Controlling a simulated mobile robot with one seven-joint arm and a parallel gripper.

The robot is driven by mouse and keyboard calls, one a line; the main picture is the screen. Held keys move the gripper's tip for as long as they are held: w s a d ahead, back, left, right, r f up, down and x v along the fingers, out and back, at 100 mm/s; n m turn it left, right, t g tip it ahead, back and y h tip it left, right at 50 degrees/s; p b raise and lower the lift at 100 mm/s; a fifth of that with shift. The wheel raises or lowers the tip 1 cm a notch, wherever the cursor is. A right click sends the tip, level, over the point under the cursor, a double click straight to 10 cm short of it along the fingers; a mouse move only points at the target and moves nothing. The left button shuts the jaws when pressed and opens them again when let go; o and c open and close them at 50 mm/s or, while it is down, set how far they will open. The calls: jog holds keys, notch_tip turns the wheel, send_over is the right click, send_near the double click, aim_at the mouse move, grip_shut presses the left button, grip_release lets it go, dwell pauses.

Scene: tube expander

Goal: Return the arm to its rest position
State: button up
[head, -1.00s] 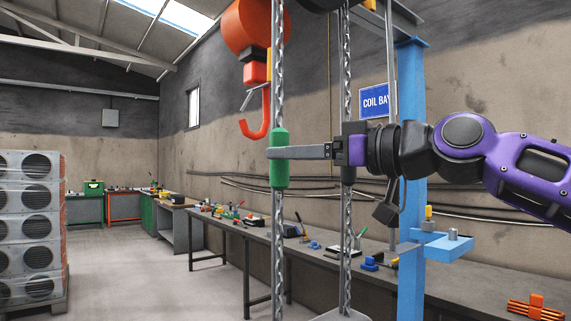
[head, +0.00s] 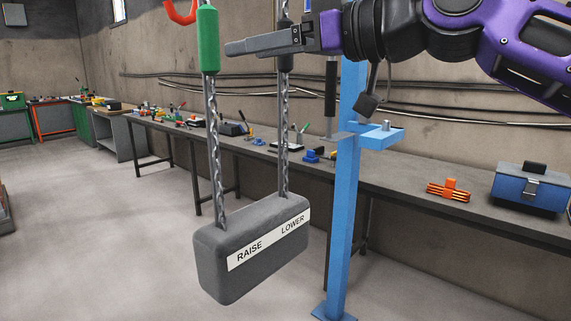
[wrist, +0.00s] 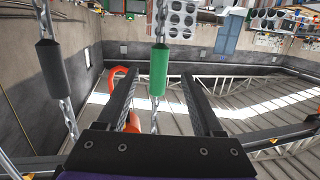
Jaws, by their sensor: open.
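My gripper (head: 232,48) is at the top of the head view, held level and pointing left. Its fingertips are just right of the green sleeve (head: 208,38) on the left hanging chain, with a small gap showing. In the wrist view the two fingers of my gripper (wrist: 160,74) are apart with nothing clamped. The green sleeve (wrist: 158,70) shows between the lines of the fingertips, seemingly just beyond them. My purple arm (head: 470,30) reaches in from the upper right.
A grey block marked RAISE and LOWER (head: 250,250) hangs under both chains. A dark sleeve (wrist: 54,68) is on the other chain, close to my gripper. A blue post (head: 343,220) stands below my arm. A long workbench (head: 400,190) runs behind. An orange hook (head: 181,12) hangs at upper left.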

jog(key=s+d+f+m+h+p, duration=0.1)
jog(key=s+d+f+m+h, duration=0.3)
jog(key=f, duration=0.5)
jog(key=s+d+f+m+g+h+p, duration=0.1)
jog(key=s+d+f+m+h+p, duration=0.1)
jog(key=s+d+f+m+h, duration=0.2)
jog(key=s+d+f+m+g+h+p, duration=0.1)
jog(key=s+d+f+m+h, duration=0.3)
jog(key=d+f, duration=0.5)
notch_tip(320, 180, down, 7)
jog(key=s+h, duration=0.1)
jog(key=h, duration=0.1)
jog(key=shift+d+f+h+p, duration=0.2)
jog(key=shift+d+h+p, duration=0.1)
jog(key=shift+d+p, duration=0.05)
